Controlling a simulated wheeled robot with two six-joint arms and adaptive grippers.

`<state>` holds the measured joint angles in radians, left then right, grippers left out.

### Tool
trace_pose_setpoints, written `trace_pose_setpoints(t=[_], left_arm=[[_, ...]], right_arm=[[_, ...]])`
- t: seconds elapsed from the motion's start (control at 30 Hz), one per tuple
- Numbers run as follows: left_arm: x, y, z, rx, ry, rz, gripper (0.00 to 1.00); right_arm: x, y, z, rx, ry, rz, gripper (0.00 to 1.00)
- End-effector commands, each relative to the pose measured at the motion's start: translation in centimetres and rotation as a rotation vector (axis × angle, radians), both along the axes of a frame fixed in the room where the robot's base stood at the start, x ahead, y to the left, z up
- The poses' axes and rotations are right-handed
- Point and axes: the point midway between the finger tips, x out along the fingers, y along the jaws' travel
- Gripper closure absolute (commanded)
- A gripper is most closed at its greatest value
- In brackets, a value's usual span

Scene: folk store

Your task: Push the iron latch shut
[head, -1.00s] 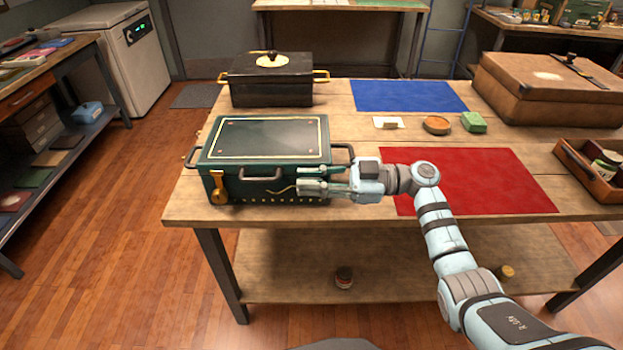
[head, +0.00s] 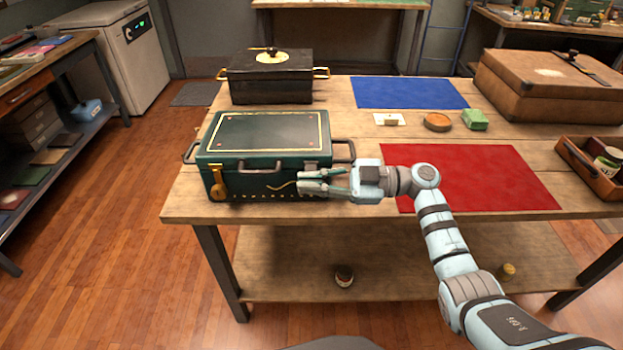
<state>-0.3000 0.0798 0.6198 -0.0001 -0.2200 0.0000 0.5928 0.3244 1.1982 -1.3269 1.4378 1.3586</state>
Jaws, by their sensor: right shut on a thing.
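A dark green case (head: 262,150) with gold trim stands on the wooden table. A brass latch (head: 217,183) hangs at the left of its front. A small grey iron latch (head: 312,166) shows at the right of its front, just above my right gripper (head: 305,181). That gripper reaches in from the right, its fingers at the case front and shut on the iron latch. The fingers hide the latch's lower part, so how far it is closed cannot be told. My left gripper is out of view.
A black box (head: 270,80) with brass handles stands behind the case. A red mat (head: 480,180) lies right of it and a blue mat (head: 410,93) behind. A brown suitcase (head: 545,88) and an open wooden crate (head: 575,160) stand at the right.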

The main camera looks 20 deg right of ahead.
Motion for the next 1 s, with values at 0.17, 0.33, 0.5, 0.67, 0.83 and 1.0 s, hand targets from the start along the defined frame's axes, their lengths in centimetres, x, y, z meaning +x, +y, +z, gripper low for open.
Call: trace_pose_setpoints(t=[0.17, 0.33, 0.5, 0.67, 0.83, 1.0], left_arm=[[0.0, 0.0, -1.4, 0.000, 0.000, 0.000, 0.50], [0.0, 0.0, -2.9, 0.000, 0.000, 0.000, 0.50], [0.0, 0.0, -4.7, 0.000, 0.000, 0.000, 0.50], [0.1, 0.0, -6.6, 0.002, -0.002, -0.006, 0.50], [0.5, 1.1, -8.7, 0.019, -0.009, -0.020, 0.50], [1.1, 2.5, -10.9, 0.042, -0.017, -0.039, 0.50]], right_arm=[[-0.1, 0.0, -1.2, -0.035, -0.151, 0.001, 1.00], [-0.1, 0.0, -2.3, -0.076, -0.309, 0.001, 1.00], [0.1, 0.0, -3.3, -0.115, -0.467, 0.001, 1.00], [0.5, -0.1, -4.3, -0.153, -0.614, 0.002, 1.00], [1.0, -0.2, -5.2, -0.192, -0.770, 0.001, 1.00], [1.6, -0.4, -6.0, -0.231, -0.923, 0.001, 1.00]])
